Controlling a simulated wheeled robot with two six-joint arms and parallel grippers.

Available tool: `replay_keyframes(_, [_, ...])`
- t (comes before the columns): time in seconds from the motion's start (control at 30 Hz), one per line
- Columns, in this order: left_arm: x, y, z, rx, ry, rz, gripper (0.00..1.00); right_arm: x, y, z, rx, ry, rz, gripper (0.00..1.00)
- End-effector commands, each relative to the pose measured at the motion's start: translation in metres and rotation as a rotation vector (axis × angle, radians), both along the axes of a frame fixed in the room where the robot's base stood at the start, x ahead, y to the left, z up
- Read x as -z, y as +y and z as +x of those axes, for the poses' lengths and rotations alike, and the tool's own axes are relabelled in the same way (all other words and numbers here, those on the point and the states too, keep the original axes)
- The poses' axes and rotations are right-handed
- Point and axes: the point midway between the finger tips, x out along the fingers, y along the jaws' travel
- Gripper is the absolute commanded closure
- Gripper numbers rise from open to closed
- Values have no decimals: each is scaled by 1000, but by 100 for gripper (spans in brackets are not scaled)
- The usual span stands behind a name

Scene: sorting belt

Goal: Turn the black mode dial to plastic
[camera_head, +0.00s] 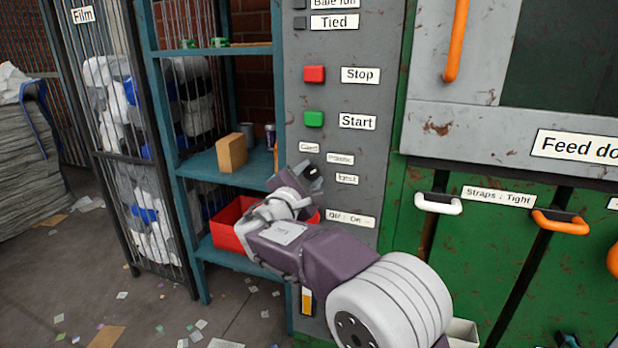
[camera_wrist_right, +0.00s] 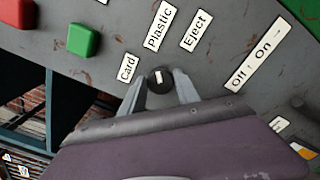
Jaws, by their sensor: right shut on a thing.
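The black mode dial (camera_wrist_right: 160,81) is on the grey control panel, between the two fingers of my right gripper (camera_wrist_right: 161,90) in the right wrist view. The fingers are shut on it from both sides. Its white mark points roughly up in that view, towards the Plastic label (camera_wrist_right: 158,25). The Card label (camera_wrist_right: 127,68) is to the left and the Eject label (camera_wrist_right: 195,31) to the upper right. In the head view my right gripper (camera_head: 311,176) reaches the panel below the Card label and largely hides the dial. My left gripper is not in view.
The red Stop button (camera_head: 314,74) and green Start button (camera_head: 314,119) are above the dial. An Off/On label (camera_head: 350,219) is below it. A blue shelf (camera_head: 225,160) with a red bin (camera_head: 229,225) stands to the left. Strap handles (camera_head: 438,204) are to the right.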

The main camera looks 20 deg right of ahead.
Motion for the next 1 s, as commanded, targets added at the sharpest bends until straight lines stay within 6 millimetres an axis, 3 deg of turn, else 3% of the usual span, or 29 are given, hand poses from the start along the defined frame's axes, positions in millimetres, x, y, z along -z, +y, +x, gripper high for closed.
replay_keyframes(0.1, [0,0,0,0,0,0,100,1,0,0,0,2,0,100])
replay_keyframes(0.13, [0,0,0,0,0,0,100,1,0,0,0,2,0,59])
replay_keyframes(0.2, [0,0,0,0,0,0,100,1,0,0,0,2,0,41])
replay_keyframes(0.57, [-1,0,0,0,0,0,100,-1,4,-4,-2,1,-1,41])
replay_keyframes(1.0, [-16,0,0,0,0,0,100,-1,49,-71,-2,2,-2,41])
